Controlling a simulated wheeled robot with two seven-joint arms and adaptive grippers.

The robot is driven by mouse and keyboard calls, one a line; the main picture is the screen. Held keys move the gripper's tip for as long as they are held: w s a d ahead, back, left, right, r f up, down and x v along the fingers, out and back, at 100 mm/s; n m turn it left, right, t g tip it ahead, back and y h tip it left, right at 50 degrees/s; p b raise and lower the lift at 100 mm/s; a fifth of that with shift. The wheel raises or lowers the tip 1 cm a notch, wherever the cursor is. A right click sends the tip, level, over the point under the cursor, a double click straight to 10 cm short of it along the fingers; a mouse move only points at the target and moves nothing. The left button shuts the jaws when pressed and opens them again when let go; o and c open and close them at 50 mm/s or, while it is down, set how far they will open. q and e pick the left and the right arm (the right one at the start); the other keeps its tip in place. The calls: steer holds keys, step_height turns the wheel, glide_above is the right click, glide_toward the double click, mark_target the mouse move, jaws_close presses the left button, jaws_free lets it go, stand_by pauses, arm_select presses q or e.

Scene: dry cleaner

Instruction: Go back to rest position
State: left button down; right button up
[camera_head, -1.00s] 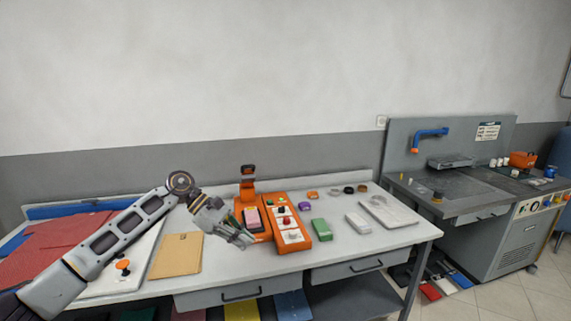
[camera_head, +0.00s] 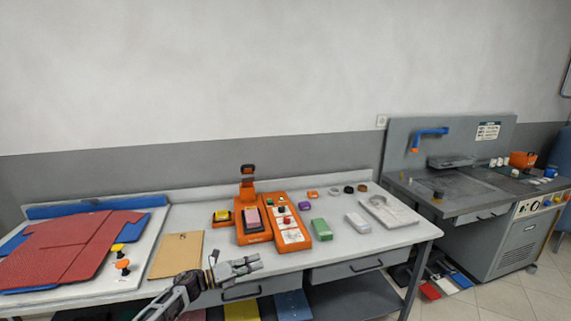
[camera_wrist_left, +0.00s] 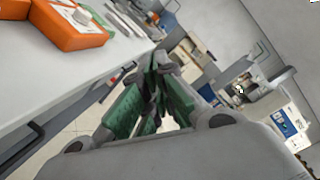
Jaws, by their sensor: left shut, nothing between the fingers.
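My left gripper (camera_head: 243,267) is low in the head view, in front of the table's front edge near a drawer. It is shut with nothing in it. In the left wrist view its green-padded fingers (camera_wrist_left: 155,95) meet, with the table edge to their left. My left arm comes in from the bottom of the head view. My right gripper is in neither view.
The grey table (camera_head: 350,240) holds an orange machine (camera_head: 290,225), a cardboard folder (camera_head: 176,255), a red cloth (camera_head: 75,250) on a white board, a green block (camera_head: 321,229) and a white tray (camera_head: 388,211). A grey workstation (camera_head: 470,190) stands to the right.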

arm_select(q)
steer(key=s+a+f+n+t+y, duration=0.25)
steer(key=f+n, duration=0.35)
steer(key=f, duration=0.4)
steer(key=s+a+f+n+t+y, duration=0.1)
steer(key=s+a+f+n+y, duration=0.25)
steer(key=f+n, duration=0.45)
steer(key=s+a+f+n+t+y, duration=0.15)
steer(key=a+f+n+y, duration=0.25)
steer(key=f, duration=0.8)
steer(key=s+a+f+n+g+y, duration=0.2)
steer(key=s+a+f+n, duration=0.15)
steer(key=s+f, duration=0.55)
steer(key=s+a+f+n+g+y, duration=0.2)
steer(key=s+f+n, duration=0.2)
steer(key=s+f, duration=0.5)
steer(key=s+f+n+g, duration=0.2)
steer(key=s+f+n, duration=0.1)
steer(key=s, duration=0.9)
steer(key=s+f+n+g+y, duration=0.1)
steer(key=s+f, duration=0.5)
steer(key=s, duration=0.7)
steer(key=s+f+n+g+y, duration=0.1)
steer(key=s+f+n+g, duration=0.3)
steer(key=s, duration=0.9)
steer(key=shift+f+n+g, duration=0.35)
steer(key=shift+g, duration=0.25)
steer(key=shift+a, duration=0.1)
